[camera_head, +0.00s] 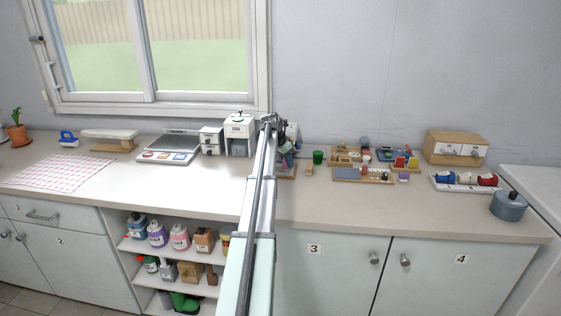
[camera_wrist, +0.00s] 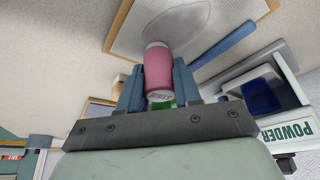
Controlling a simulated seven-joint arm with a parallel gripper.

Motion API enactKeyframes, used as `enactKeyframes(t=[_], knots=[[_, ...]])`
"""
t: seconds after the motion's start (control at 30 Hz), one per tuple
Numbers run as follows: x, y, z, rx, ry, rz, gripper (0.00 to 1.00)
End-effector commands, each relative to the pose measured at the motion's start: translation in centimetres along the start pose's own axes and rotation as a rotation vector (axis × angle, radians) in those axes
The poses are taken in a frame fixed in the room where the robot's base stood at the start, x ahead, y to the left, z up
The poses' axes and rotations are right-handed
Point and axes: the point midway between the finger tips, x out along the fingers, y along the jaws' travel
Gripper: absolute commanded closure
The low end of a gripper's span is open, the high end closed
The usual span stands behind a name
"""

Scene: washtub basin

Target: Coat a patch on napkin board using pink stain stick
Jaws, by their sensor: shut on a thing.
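My gripper (camera_wrist: 159,78) is shut on the pink stain stick (camera_wrist: 158,70), with one blue-grey finger on each side of it. The stick's pale end points toward the napkin board (camera_wrist: 121,30), which has a wooden edge and a white face. A grey oval patch (camera_wrist: 195,16) lies on the white face, close to the stick's pale end. I cannot tell whether the stick touches the board. In the head view, the board (camera_head: 288,174) is mostly hidden behind my arm, and my gripper is at the back of the counter, too small to make out.
A blue bar (camera_wrist: 226,44) lies beside the board. A white powder dispenser (camera_head: 239,132) stands just left of my arm. A green cup (camera_head: 319,157) and wooden trays (camera_head: 362,175) are to the right. The counter's front strip is clear.

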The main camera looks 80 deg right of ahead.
Motion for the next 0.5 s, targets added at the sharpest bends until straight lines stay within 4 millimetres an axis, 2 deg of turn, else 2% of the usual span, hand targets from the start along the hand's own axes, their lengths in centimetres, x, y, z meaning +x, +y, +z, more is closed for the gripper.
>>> enactKeyframes(t=[0.5], knots=[[-1.2,-3.2,2.9,-0.001,0.001,0.0,0.97]])
